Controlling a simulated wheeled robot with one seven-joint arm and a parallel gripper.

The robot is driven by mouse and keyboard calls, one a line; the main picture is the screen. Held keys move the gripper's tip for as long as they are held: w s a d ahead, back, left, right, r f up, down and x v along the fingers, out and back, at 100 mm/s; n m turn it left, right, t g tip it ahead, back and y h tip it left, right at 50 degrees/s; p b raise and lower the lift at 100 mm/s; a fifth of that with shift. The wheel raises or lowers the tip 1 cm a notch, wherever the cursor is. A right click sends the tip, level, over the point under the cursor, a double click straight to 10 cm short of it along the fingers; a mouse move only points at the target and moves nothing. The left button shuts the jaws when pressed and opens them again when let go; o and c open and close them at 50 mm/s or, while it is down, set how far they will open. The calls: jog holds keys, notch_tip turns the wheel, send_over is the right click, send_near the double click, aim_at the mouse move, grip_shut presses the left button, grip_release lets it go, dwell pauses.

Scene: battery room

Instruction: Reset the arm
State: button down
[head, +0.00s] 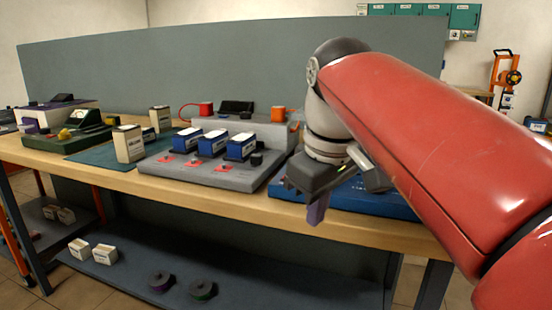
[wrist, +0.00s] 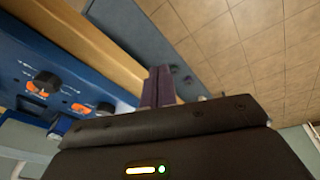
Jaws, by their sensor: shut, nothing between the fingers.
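My red arm reaches in from the right in the head view and bends down at the wrist. My gripper (head: 316,213) hangs over the front edge of the bench, in front of the blue panel unit (head: 375,199). Its purple fingers are closed together with nothing between them. In the wrist view the shut fingers (wrist: 158,87) show beyond the dark gripper body, with the bench edge and the floor behind them. The blue unit with its black knobs (wrist: 45,82) lies to the left there. My arm and gripper hide part of the blue unit in the head view.
The wooden bench (head: 215,196) carries a grey tray (head: 228,180) with several blue-and-white batteries. A white box (head: 128,144) stands on a green mat (head: 95,157). The lower shelf (head: 240,278) holds white boxes and two dark rolls. A grey partition (head: 190,70) rises behind the bench.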

jog(key=s+d+f+m+t, duration=0.1)
jog(key=s+d+f+m, duration=0.2)
jog(key=f, duration=0.4)
jog(key=s+d+f+m+t, duration=0.1)
jog(key=s+d+f+m, duration=0.1)
jog(key=f, duration=0.4)
jog(key=s+d+f+m+t, duration=0.1)
jog(key=s+d+f+m, duration=0.2)
jog(key=s+f, duration=0.3)
jog(key=shift+d+f+m+h, duration=0.3)
jog(key=shift+d+f, duration=0.3)
jog(key=shift+f, duration=0.2)
